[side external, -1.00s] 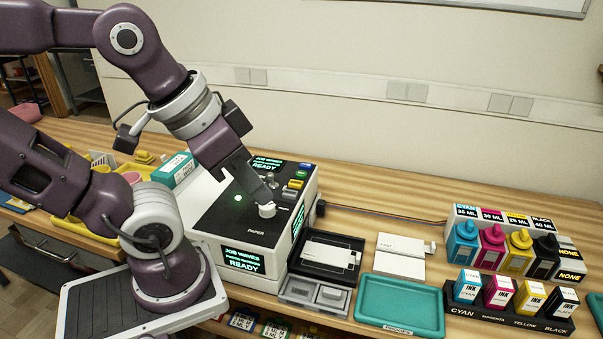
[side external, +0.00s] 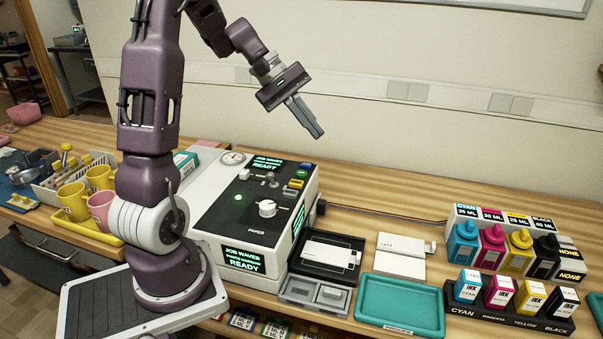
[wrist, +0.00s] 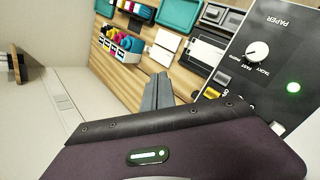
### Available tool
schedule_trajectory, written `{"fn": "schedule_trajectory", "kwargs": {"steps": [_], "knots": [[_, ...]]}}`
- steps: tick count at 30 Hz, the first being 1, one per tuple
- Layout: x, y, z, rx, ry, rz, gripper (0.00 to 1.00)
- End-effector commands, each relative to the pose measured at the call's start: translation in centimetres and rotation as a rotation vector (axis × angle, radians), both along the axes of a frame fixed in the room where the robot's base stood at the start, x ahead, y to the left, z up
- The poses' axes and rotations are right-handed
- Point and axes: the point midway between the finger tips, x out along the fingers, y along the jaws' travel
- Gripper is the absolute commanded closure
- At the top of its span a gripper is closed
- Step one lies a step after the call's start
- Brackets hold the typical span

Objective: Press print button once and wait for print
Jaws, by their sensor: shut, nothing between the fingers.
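The press (side external: 222,225) is a white box with a dark top panel. Its screen (side external: 243,260) reads JOB WAVES and READY. A white knob (side external: 267,208) and a lit green lamp (side external: 239,197) are on the panel; they also show in the wrist view as the knob (wrist: 256,52) and the lamp (wrist: 293,87). Small blue (side external: 305,167) and yellow (side external: 295,184) buttons line the panel's right edge; which is the print button I cannot read. My gripper (side external: 316,132) is shut and empty, raised in the air above the press's back right, touching nothing.
An open black case (side external: 350,240) holding a white piece and a teal tray (side external: 400,300) lie right of the press. Ink bottles (side external: 462,245) stand farther right. Yellow and pink mugs (side external: 100,208) stand at left. The air around my gripper is free.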

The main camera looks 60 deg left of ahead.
Motion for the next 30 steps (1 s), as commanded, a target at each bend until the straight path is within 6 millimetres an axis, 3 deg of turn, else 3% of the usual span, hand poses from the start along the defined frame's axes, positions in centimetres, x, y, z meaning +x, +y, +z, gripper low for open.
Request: {"fn": "schedule_trajectory", "kwargs": {"steps": [3, 9, 22, 30], "knots": [[0.6, 4.3, -1.9, -0.076, 0.003, 0.130, 1.00], [0.7, 8.0, -3.4, -0.133, -0.004, 0.238, 1.00], [0.7, 8.3, -3.9, -0.140, -0.005, 0.249, 1.00], [0.6, 8.2, -7.3, -0.142, -0.003, 0.248, 1.00]]}}
